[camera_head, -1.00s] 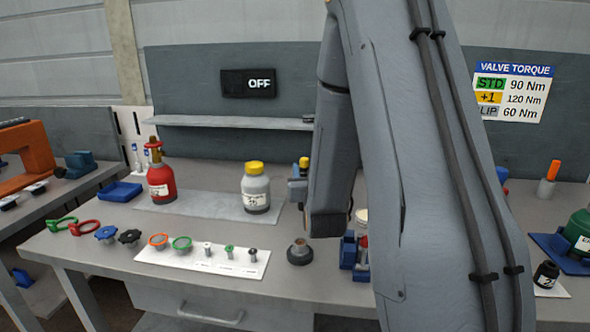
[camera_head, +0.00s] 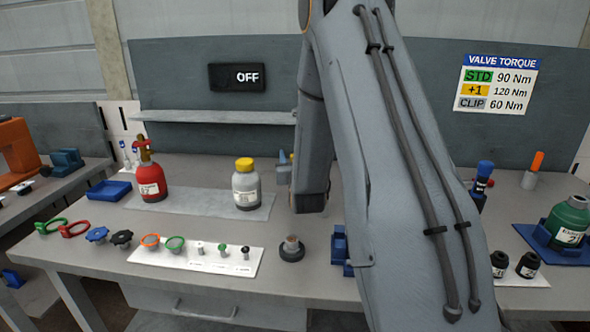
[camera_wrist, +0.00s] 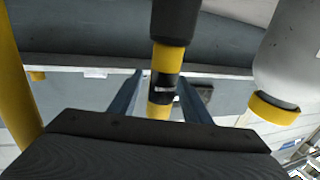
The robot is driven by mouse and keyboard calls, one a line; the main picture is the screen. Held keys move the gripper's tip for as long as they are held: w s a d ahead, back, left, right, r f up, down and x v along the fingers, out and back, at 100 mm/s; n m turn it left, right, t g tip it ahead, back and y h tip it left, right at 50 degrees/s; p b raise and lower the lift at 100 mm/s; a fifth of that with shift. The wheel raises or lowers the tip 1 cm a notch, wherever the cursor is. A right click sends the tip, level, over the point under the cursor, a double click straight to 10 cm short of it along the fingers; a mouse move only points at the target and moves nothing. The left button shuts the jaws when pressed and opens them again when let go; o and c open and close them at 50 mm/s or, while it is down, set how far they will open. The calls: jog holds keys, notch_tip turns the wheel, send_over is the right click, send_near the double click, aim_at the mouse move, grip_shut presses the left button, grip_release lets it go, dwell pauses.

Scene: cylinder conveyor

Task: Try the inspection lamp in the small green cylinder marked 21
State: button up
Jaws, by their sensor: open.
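In the head view my arm hides most of the gripper. The green cylinder is not in the wrist view.
A red cylinder (camera_head: 151,178) and a grey bottle with a yellow cap (camera_head: 246,187) stand on the bench. The bottle also shows in the wrist view (camera_wrist: 288,65). A white strip (camera_head: 190,262) holds small fittings.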

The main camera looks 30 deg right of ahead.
jog(key=shift+c, duration=0.5)
grip_shut()
jog(key=shift+r, duration=0.1)
